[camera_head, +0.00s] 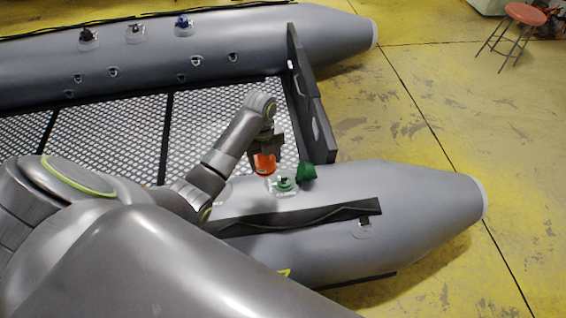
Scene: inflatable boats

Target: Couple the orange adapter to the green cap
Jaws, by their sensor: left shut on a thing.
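The orange adapter (265,164) is in my left gripper (266,152), just above the near grey tube of the boat. The gripper comes down from above and is shut on the adapter; its fingers are small and partly hidden. The green cap (307,173) stands tilted at the right of a green valve seat (286,184) on top of the near tube. The adapter is just to the left of the valve seat and a little above it. I cannot tell whether the adapter touches the tube. My right gripper is not in view.
The near tube (420,200) carries a black strap (300,215) in front of the valve. A dark transom board (312,100) rises behind the cap. The far tube (230,40) has several small valves. Yellow floor (420,110) is clear at right; a red stool (525,14) stands far back.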

